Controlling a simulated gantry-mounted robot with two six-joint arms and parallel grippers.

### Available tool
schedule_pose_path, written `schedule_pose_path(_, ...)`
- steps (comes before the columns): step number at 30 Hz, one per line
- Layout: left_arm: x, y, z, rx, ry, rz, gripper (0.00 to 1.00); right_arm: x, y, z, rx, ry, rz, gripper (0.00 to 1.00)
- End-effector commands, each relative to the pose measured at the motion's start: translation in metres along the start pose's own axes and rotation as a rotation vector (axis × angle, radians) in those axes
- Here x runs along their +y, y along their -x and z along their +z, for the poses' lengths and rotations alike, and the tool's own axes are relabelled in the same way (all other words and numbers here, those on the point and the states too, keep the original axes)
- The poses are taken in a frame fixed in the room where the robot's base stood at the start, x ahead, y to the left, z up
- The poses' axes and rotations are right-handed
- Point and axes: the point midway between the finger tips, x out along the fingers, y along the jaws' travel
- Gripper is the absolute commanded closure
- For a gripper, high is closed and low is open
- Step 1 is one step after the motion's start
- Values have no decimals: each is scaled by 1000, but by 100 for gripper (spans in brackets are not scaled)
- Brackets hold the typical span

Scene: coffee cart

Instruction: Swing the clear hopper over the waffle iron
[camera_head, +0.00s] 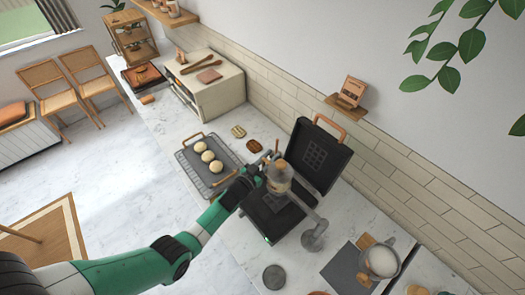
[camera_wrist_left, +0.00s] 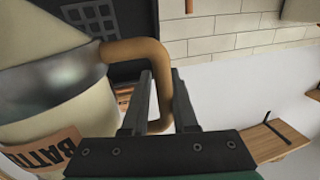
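The clear hopper (camera_head: 279,178), holding pale batter, hangs on a grey swing arm from a post (camera_head: 314,237) beside the waffle iron. In the head view it overlaps the far part of the iron's dark base (camera_head: 262,220). The iron's lid (camera_head: 318,155) stands open. My left gripper (camera_head: 259,174) is at the hopper's left side. In the left wrist view the hopper (camera_wrist_left: 45,100) with its "BATT" label fills the left, and its brown handle (camera_wrist_left: 140,52) runs between my fingers (camera_wrist_left: 160,95), which close on it. My right gripper is not in view.
A tray (camera_head: 185,160) with several pale rounds lies left of the iron. A jug (camera_head: 380,262) and a dark board (camera_head: 348,268) stand at the lower right. A round grey disc (camera_head: 274,277) lies at the front. A tiled wall (camera_head: 400,180) runs behind.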

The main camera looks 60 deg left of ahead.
Motion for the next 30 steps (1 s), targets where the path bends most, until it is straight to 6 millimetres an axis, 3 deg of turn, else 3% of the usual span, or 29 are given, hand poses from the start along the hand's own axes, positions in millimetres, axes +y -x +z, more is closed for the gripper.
schedule_pose_path(1, 14, -1, -6, 18, -8, 31, 100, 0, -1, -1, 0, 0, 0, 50)
schedule_pose_path(14, 16, -2, -6, 20, -9, 37, 100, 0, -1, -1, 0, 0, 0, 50)
schedule_pose_path(15, 16, -2, -6, 20, -9, 37, 71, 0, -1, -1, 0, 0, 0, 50)
schedule_pose_path(24, 16, 1, -7, 19, -9, 37, 71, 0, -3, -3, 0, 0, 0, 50)
schedule_pose_path(30, 12, 33, -11, 14, -10, 32, 71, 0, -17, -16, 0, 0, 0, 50)
